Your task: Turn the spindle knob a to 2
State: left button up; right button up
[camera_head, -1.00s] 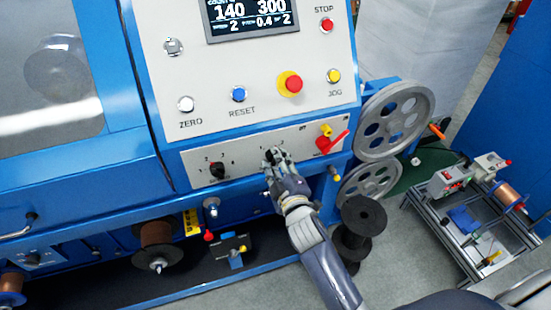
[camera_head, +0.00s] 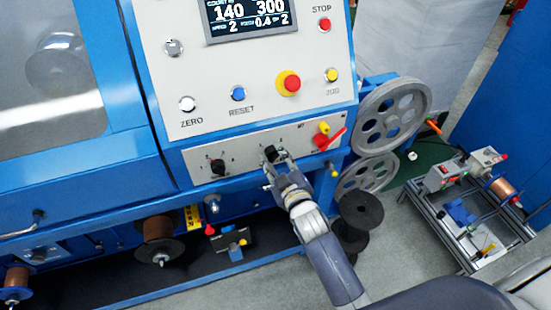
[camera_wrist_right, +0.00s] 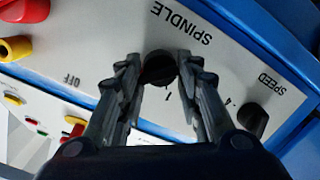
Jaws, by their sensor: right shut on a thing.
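The black spindle knob (camera_head: 271,153) sits on the lower light panel of the blue machine. In the right wrist view the knob (camera_wrist_right: 158,69) is between the two fingertips, under the upside-down word SPINDLE. A "1" is printed beside it; I cannot make out a 2 or the knob's pointer. My right gripper (camera_head: 278,161) reaches up to the panel from below, shut on the knob with a finger on each side; its fingers also fill the right wrist view (camera_wrist_right: 158,66). My left gripper is in no view.
The black speed knob (camera_head: 217,167) is left on the same panel; it also shows in the wrist view (camera_wrist_right: 252,118). A red switch handle (camera_head: 329,139) and yellow part (camera_head: 324,127) are close on the right. Grey pulley wheels (camera_head: 393,115) stand beyond the machine's right edge.

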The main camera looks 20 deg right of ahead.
jog(key=shift+f, duration=0.35)
jog(key=o, duration=1)
jog(key=shift+d+r, duration=0.1)
jog(key=shift+d, duration=0.05)
jog(key=shift+s, duration=0.1)
jog(key=s+r, duration=0.1)
jog(key=s, duration=1)
jog(key=shift+s+d+r, duration=0.2)
jog(key=shift+s+r, duration=0.05)
jog(key=shift+s, duration=0.15)
